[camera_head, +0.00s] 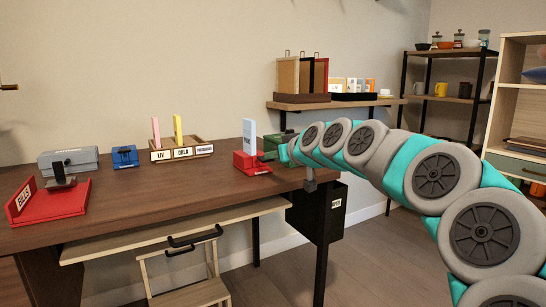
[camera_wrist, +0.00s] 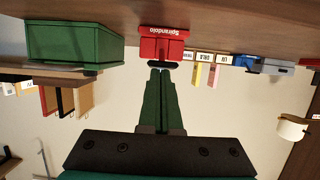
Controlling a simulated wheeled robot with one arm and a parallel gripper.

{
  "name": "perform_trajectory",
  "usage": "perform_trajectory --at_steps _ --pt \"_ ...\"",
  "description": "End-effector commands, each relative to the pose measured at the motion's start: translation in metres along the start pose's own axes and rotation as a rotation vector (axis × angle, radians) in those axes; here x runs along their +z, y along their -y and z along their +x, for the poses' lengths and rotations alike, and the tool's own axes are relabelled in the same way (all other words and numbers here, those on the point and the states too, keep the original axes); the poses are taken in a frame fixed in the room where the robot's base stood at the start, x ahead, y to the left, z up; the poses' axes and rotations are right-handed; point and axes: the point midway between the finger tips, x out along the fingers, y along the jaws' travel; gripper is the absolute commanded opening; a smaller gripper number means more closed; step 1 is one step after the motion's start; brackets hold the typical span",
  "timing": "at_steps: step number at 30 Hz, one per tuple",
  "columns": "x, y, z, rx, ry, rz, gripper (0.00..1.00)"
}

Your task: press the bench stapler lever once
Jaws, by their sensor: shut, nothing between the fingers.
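A red block-shaped device (camera_head: 252,164) with a white name label stands near the right end of the desk. A black bar on it, which looks like a lever, shows in the wrist view (camera_wrist: 163,64). I take it for the bench stapler, but the frames do not settle this. It also shows upside down in the wrist view (camera_wrist: 163,46). My gripper (camera_head: 272,155) is shut and empty, close to its right side. In the wrist view the green fingers (camera_wrist: 160,72) lie together, their tips by the black bar; contact cannot be told.
A green box (camera_wrist: 75,42) stands beside the device. A labelled wooden sorter (camera_head: 181,151), a blue device (camera_head: 125,157), a grey box (camera_head: 84,157) and a red tray (camera_head: 50,207) stand further left. A shelf (camera_head: 335,103) hangs behind. The desk's front middle (camera_head: 165,185) is clear.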

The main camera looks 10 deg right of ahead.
Motion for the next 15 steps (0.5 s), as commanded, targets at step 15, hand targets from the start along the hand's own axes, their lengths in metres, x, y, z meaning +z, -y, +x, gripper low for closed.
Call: perform_trajectory --at_steps 15 --pt "-0.039 0.004 -0.031 0.002 -0.001 -0.001 0.0"
